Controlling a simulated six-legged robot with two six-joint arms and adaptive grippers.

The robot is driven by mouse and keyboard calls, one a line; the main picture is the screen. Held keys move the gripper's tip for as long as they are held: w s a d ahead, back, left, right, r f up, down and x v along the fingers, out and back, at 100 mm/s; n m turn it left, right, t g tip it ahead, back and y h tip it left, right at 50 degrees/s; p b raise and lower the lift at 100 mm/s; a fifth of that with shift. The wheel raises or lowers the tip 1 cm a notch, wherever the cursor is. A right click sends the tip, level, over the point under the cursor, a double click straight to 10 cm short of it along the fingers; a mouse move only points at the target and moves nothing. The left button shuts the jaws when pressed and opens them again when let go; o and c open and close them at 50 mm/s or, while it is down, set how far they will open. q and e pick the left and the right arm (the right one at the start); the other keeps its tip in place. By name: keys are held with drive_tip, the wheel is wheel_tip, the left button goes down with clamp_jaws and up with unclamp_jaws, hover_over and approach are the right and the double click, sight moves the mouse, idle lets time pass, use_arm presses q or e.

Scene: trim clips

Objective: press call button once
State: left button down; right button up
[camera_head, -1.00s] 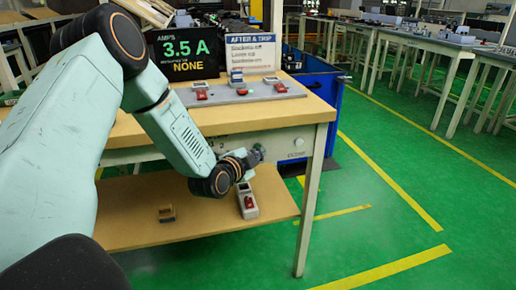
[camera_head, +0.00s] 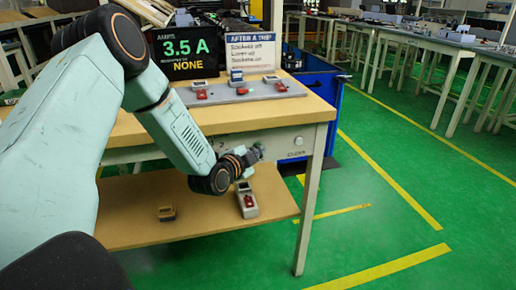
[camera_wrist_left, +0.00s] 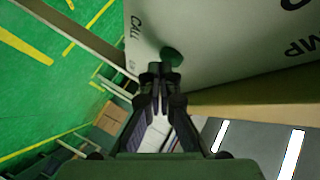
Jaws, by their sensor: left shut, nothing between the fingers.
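The call button (camera_wrist_left: 171,57) is a round dark green knob on a white panel (camera_wrist_left: 225,40) marked CALL in the left wrist view. In the head view the panel (camera_head: 278,143) is on the bench front, and my gripper hides the button there. My left gripper (camera_head: 259,152) is shut and empty close in front of the panel. In the left wrist view its fingertips (camera_wrist_left: 160,72) overlap the button's lower edge; I cannot tell whether they touch it. My right gripper is not in view.
A wooden bench (camera_head: 225,118) carries a grey board (camera_head: 245,92) with red and blue parts, a display (camera_head: 186,53) reading 3.5 A and a sign (camera_head: 250,52). A lower shelf (camera_head: 190,220) holds a grey box with a red switch (camera_head: 247,201). Green floor is free at right.

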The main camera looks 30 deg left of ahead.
use_arm(q)
drive_tip(key=shift+w+a, duration=0.15)
drive_tip(key=shift+a, duration=0.05)
drive_tip(key=shift+d, duration=0.1)
idle(0.5)
drive_tip(key=shift+s+d+p, duration=0.45)
drive_tip(key=shift+s+d, duration=0.15)
drive_tip(key=shift+s, duration=0.05)
drive_tip(key=shift+d, duration=0.1)
drive_tip(key=shift+s+d+p, duration=0.6)
drive_tip(key=shift+s+d, duration=1)
drive_tip(key=shift+d, duration=0.2)
